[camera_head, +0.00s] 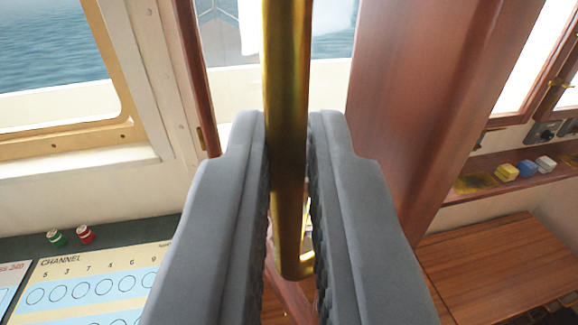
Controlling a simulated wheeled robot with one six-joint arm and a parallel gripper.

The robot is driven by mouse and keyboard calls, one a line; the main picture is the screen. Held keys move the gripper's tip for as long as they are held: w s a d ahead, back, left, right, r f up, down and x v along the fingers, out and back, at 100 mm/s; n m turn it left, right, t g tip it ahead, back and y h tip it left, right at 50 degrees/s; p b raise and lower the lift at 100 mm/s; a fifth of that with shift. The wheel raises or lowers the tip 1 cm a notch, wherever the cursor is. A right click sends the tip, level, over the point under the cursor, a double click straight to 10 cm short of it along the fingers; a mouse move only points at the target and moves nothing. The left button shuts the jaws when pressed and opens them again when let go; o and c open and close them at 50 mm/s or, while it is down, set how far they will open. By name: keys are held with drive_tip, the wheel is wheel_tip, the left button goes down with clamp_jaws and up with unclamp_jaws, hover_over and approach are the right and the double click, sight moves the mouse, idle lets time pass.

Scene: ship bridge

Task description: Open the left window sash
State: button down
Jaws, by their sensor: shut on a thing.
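A vertical brass bar handle (286,60) runs down the middle of the view and bends at its lower end. My gripper (287,128) is shut on it, with one grey finger on each side. Behind the bar is an opening between a thin red-brown upright (198,85) and a broad red-brown wooden panel (425,90). At the left is a window with a light wooden frame (75,143) and sea outside. What the bar is fixed to is hidden, so I cannot tell which sash it belongs to.
A console panel marked CHANNEL (95,285) lies at lower left, with a green knob (56,238) and a red knob (85,235) behind it. A shelf with small coloured blocks (528,169) is at right, above a brown wooden surface (510,265).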

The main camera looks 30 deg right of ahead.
drive_tip(key=c, duration=1.5)
unclamp_jaws()
drive_tip(key=shift+w+d+f, duration=0.15)
drive_tip(key=shift+w, duration=0.3)
drive_tip(key=shift+s, duration=0.1)
drive_tip(key=v, duration=1.7)
drive_tip(key=shift+a, duration=0.2)
drive_tip(key=shift+s, duration=0.2)
